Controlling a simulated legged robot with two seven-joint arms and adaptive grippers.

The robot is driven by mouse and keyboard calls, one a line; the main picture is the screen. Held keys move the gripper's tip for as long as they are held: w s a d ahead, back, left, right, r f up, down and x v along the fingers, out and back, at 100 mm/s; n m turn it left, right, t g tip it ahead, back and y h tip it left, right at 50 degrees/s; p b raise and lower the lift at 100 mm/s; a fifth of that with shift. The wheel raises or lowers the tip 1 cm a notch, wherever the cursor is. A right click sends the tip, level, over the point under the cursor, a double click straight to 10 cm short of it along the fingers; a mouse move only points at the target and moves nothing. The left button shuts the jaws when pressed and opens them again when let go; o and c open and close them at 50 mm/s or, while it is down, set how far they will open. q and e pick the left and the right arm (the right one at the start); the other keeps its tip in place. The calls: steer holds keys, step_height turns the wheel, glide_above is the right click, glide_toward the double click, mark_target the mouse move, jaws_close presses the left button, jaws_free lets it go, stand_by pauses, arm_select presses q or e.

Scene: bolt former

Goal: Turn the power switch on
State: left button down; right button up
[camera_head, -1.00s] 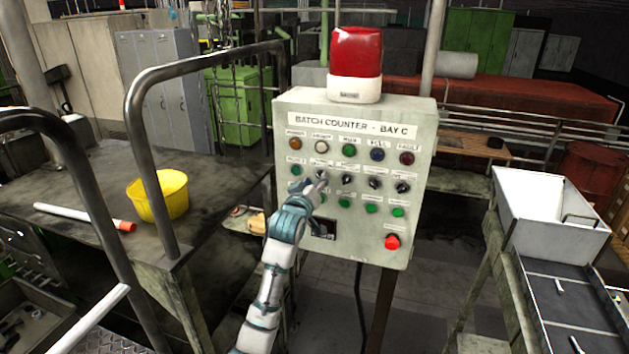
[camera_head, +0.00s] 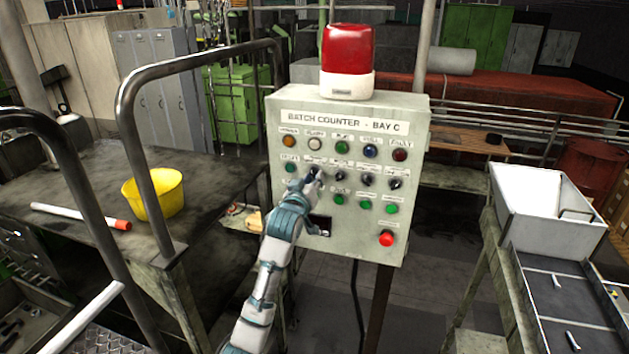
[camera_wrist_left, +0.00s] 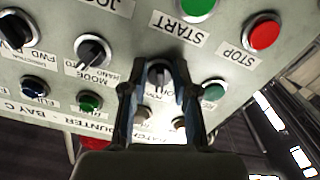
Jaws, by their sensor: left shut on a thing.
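The grey control panel (camera_head: 350,100), titled "BATCH COUNTER - BAY C", stands upright ahead of me. Its second row holds a green button and several black rotary knobs. My left gripper (camera_head: 313,180) is at the leftmost black knob, which it mostly hides in the head view. In the upside-down left wrist view, the fingers of my left gripper (camera_wrist_left: 160,82) are shut on this black knob (camera_wrist_left: 159,70), one on each side. The knob's label is partly covered, and its exact turn is hard to tell. My right gripper is not in view.
The MODE knob (camera_wrist_left: 92,50) is beside the gripped knob. The green START button (camera_wrist_left: 198,6) and red STOP button (camera_wrist_left: 264,33) are nearby. A red beacon (camera_head: 347,50) tops the panel. A metal rail (camera_head: 130,110) and a yellow bucket (camera_head: 155,194) stand left.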

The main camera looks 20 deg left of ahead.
arm_select(q)
steer(key=m, duration=0.2)
steer(key=r+m, duration=0.1)
steer(key=shift+a+m, duration=0.3)
steer(key=m, duration=0.3)
steer(key=shift+f, duration=0.15)
stand_by(0.9)
steer(key=c, duration=0.9)
jaws_free()
steer(key=shift+s+f, duration=0.1)
steer(key=s, duration=1.2)
steer(key=shift+a+f, duration=0.1)
steer(key=shift+a, duration=0.15)
